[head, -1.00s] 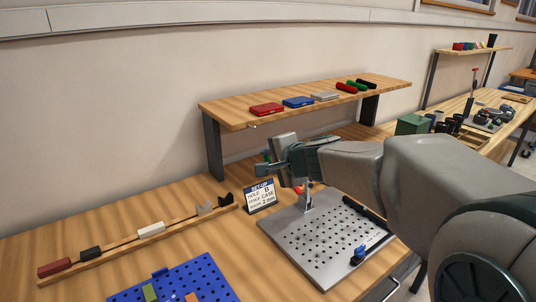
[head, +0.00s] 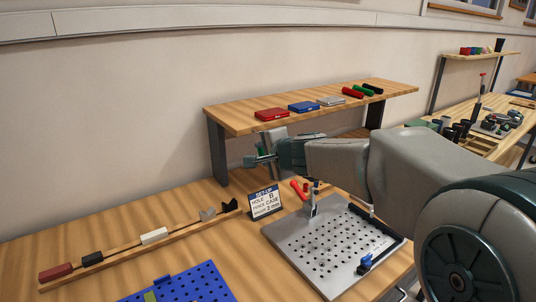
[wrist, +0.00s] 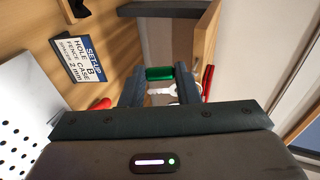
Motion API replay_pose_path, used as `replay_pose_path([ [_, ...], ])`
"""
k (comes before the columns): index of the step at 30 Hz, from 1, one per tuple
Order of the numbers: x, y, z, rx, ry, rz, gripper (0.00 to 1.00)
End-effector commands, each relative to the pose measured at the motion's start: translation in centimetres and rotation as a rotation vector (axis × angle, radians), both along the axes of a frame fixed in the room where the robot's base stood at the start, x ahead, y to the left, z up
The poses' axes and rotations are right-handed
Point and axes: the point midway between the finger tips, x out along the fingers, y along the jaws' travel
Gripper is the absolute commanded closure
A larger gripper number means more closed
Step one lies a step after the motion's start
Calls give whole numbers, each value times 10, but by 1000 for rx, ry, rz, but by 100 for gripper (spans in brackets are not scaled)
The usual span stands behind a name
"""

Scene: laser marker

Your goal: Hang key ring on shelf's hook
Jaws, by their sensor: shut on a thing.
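My gripper (head: 262,157) is shut on the key ring, just below the front edge of the wooden shelf (head: 224,118) near its left end. In the wrist view, the key ring's green fob (wrist: 160,73) sits between the two fingertips of my gripper (wrist: 160,86), with a pale key (wrist: 163,91) beside it. In the head view only a bit of green shows at the fingers. The shelf board also shows in the wrist view (wrist: 206,42), close to the right finger. The shelf's hook cannot be made out now; the key ring appears apart from the shelf.
Red (head: 271,114), blue (head: 304,106) and grey boxes lie on the shelf. A set-up sign (head: 264,201) stands below, beside a perforated metal plate (head: 287,232) with a red-handled clamp (head: 298,190). A wooden rail and a blue pegboard (head: 200,284) lie left.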

Motion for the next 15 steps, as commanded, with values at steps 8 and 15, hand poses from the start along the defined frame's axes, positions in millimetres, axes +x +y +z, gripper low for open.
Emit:
replay_pose_path([
  [8, 14, 10, -1, 0, 0, 1, 96],
  [15, 26, 17, -3, 0, 0, 0, 96],
])
